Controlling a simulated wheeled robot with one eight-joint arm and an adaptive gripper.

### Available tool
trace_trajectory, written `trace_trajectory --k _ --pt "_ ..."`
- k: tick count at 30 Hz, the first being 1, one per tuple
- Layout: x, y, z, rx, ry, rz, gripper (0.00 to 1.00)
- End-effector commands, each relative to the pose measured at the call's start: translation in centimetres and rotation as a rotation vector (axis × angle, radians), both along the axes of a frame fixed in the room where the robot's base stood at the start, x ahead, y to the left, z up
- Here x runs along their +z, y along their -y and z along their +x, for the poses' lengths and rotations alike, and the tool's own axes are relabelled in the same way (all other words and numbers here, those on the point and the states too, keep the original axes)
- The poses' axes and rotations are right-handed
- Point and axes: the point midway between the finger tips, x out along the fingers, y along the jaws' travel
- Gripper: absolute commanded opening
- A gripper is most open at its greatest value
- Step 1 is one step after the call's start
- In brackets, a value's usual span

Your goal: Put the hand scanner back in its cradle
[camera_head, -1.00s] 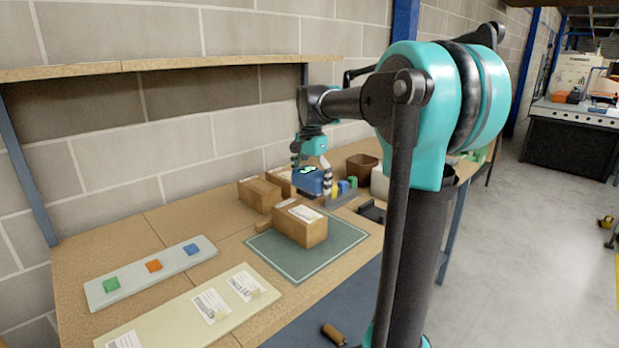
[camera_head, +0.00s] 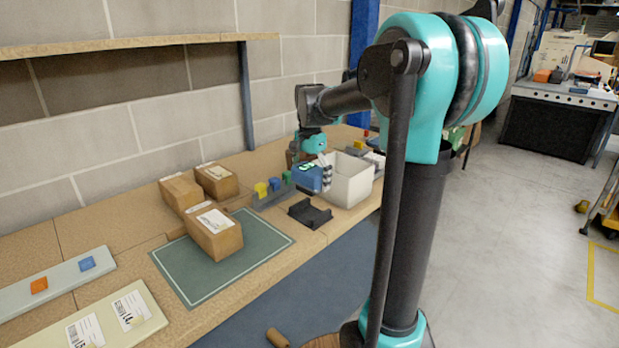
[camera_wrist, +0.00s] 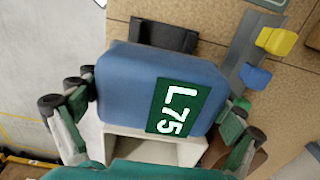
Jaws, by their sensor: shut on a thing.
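The hand scanner (camera_head: 307,179) is a blue boxy body with a green panel, held in my gripper (camera_head: 312,168) above the bench. In the wrist view the scanner (camera_wrist: 130,85) fills the middle, its green panel reading L75. My gripper's fingers (camera_wrist: 150,115) are shut on its two sides. The black cradle (camera_head: 309,214) lies on the bench, in front of and below the scanner, apart from it. In the wrist view the cradle (camera_wrist: 165,37) shows beyond the scanner's top edge, partly hidden by it.
A white open bin (camera_head: 352,187) stands right beside the scanner. A grey rack (camera_head: 268,199) with coloured blocks is to the left. Cartons (camera_head: 213,232) stand on and behind the green mat (camera_head: 262,262). A brown roll (camera_head: 277,338) lies low at the front.

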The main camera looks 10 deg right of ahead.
Motion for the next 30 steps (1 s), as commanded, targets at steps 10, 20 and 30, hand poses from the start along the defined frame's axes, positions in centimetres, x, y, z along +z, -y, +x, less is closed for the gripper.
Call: trace_trajectory --k 10,20,30 --pt "-3.0 0.0 0.0 0.000 0.000 0.000 0.55" --pt "-5.4 0.0 0.0 0.000 0.000 0.000 0.55" --pt "-5.8 0.0 0.0 0.000 0.000 0.000 0.55"
